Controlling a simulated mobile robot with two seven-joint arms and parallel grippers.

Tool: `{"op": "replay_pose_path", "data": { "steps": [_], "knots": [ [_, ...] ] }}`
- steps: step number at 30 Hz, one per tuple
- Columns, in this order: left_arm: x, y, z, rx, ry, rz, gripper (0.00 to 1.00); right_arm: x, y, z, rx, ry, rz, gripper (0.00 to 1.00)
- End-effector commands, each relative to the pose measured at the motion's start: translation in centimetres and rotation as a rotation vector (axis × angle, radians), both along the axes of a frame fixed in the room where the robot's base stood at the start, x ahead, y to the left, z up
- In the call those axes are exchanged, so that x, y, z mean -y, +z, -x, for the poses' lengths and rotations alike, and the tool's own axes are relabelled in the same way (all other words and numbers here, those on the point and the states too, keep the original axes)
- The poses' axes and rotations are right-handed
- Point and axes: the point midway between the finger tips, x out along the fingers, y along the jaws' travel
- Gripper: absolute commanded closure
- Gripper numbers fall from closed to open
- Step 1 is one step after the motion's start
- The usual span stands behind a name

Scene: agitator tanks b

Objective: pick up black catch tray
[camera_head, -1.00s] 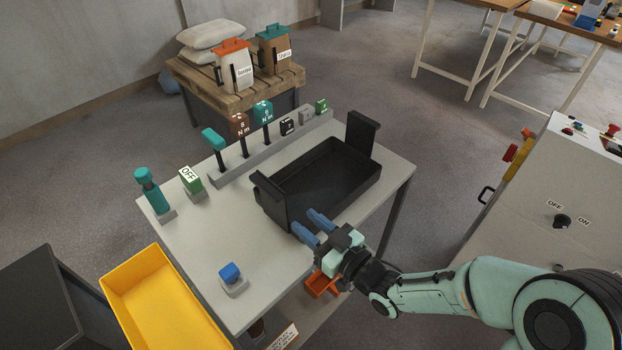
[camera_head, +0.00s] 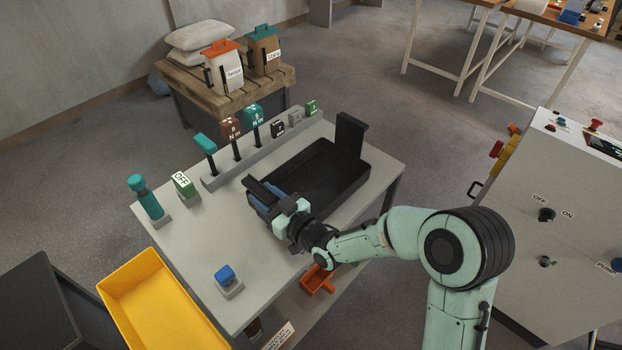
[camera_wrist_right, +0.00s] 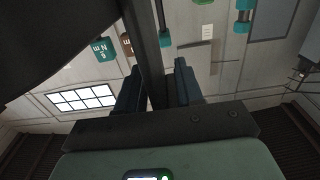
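The black catch tray (camera_head: 318,185) lies on the grey table, with a raised handle at each end. The far right handle (camera_head: 350,135) is clear. My right gripper (camera_head: 263,195) is at the near left handle and partly hides it. In the right wrist view, the two dark fingers (camera_wrist_right: 158,88) stand on either side of a black upright part of the tray (camera_wrist_right: 143,40). A narrow gap shows beside the right-hand finger, so the gripper looks open around this part. My left gripper is not in view.
Levers and labelled blocks (camera_head: 235,150) line the table's back edge. A teal-topped handle (camera_head: 146,196), a green OFF block (camera_head: 184,186) and a blue button (camera_head: 225,275) stand on the left. A yellow bin (camera_head: 150,300) is at front left, a control cabinet (camera_head: 550,220) at right.

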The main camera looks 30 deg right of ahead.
Motion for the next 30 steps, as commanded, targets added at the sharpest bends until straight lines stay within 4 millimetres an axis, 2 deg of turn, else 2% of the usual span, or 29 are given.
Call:
{"op": "replay_pose_path", "data": {
  "steps": [8,9,12,30],
  "knots": [
    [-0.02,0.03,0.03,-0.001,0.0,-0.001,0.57,-0.2,-0.02,-0.49,0.0,0.0,0.0,0.64],
    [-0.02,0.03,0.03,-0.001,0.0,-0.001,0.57,-0.19,-0.02,-0.49,0.0,0.0,0.0,0.7],
    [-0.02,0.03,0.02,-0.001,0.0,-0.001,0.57,-0.17,-0.02,-0.48,0.0,0.0,0.0,1.0],
    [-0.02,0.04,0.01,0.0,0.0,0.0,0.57,-0.15,-0.03,-0.46,-0.001,-0.001,0.0,1.0]
  ]
}}
